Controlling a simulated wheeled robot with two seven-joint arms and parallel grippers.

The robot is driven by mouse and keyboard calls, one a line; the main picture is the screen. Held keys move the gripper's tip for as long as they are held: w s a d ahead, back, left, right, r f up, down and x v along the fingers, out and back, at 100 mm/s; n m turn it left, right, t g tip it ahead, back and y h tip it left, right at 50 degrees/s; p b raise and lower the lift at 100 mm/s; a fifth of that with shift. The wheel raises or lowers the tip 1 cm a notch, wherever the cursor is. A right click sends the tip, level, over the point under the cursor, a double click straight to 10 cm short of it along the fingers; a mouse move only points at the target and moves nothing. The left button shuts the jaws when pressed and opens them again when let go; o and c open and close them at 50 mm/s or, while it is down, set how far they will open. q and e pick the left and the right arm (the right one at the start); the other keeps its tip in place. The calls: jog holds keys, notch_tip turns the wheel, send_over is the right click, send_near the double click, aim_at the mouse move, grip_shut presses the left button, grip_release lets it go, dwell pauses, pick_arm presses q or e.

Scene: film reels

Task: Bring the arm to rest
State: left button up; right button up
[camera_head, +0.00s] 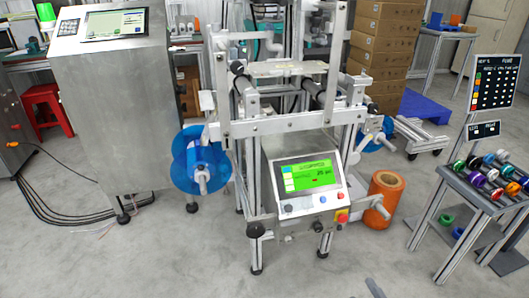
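My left gripper is not in view. A small dark grey tip (375,288) shows at the bottom edge, right of the middle. It looks like the end of my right gripper, but too little shows to tell whether it is open or shut. It is over bare floor and apart from everything else. A frame machine (290,125) stands in the middle, with a blue film reel (200,160) on its left side and another blue reel (376,134) on its right. An orange film roll (384,200) is low at its right.
A lit green control panel (310,178) faces me on the machine. A steel cabinet (115,100) stands left. A rack of several coloured reels (490,178) stands right, below a dark sign board (496,82). Black cables (50,205) lie on the left floor. The front floor is clear.

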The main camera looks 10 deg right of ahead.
jog(key=s+a+r+m+g+y, duration=0.25)
jog(key=a+m, duration=0.25)
jog(key=a, duration=0.3)
jog(key=s+a+r+m+g+y, duration=0.1)
jog(key=a+r+m+g+y, duration=0.15)
jog(key=a+r+m, duration=0.4)
pick_arm(q)
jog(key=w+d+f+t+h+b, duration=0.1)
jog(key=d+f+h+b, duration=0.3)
jog(key=b, duration=0.7)
pick_arm(e)
jog(key=a+f+n+y, duration=0.1)
jog(key=a+f+n, duration=0.1)
jog(key=a+f, duration=0.45)
pick_arm(q)
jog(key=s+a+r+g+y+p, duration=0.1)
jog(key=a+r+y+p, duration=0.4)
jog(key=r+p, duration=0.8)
jog(key=p, duration=1)
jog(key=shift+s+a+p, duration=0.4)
pick_arm(e)
jog(key=d+r+h, duration=0.1)
jog(key=d+r, duration=0.2)
jog(key=r, duration=0.3)
jog(key=s+d+r+m+g+h, duration=0.1)
jog(key=d+r, duration=0.2)
jog(key=r, duration=0.3)
jog(key=shift+d+h, duration=0.4)
